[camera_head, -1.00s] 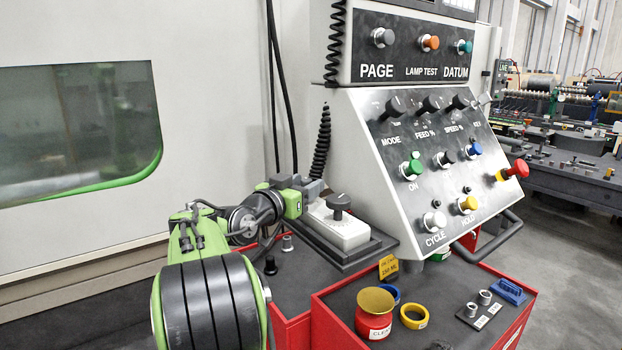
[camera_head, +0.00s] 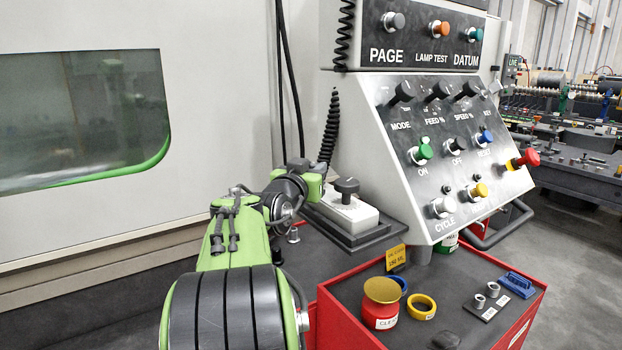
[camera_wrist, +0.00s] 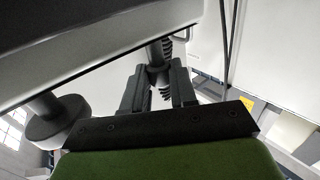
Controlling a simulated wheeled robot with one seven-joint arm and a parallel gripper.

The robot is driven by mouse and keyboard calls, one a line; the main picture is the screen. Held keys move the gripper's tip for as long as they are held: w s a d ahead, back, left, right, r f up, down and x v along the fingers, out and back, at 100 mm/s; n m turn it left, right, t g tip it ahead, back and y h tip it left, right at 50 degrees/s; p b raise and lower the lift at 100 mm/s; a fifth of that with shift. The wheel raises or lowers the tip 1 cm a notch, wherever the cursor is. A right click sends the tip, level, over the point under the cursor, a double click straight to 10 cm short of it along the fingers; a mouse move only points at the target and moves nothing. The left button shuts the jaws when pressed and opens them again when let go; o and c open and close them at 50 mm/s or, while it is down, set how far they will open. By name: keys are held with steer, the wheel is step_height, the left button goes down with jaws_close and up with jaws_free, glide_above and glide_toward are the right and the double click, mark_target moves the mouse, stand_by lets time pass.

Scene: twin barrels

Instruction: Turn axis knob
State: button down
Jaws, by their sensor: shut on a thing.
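A white pendant box (camera_head: 345,217) lies on a dark tray beside the sloped control panel. A large black knob (camera_head: 346,187) stands on its near part and also shows at the left of the wrist view (camera_wrist: 58,118). My gripper (camera_head: 320,172) is at the box's far end, behind the large knob. In the wrist view its two dark fingers (camera_wrist: 158,88) close around a small dark cylindrical piece (camera_wrist: 155,54), which I take for the axis knob. The head view hides this piece behind my gripper, and its pointer direction cannot be seen.
The control panel (camera_head: 395,150) with several knobs and buttons rises just right of my gripper. A coiled black cable (camera_head: 330,130) hangs behind it. A red cart (camera_head: 335,305) holds a red can (camera_head: 380,310) and a yellow ring (camera_head: 422,307).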

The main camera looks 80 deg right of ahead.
steer(key=shift+s+n+t+b, duration=0.2)
steer(key=shift+n+t+b, duration=0.15)
steer(key=shift+n+t, duration=0.95)
steer(key=shift+m+t, duration=0.3)
steer(key=c, duration=0.9)
jaws_free()
steer(key=s+a+b, duration=0.1)
steer(key=a, duration=1.4)
steer(key=shift+s+a+b, duration=0.15)
steer(key=shift+a+b, duration=0.25)
steer(key=shift+s, duration=0.1)
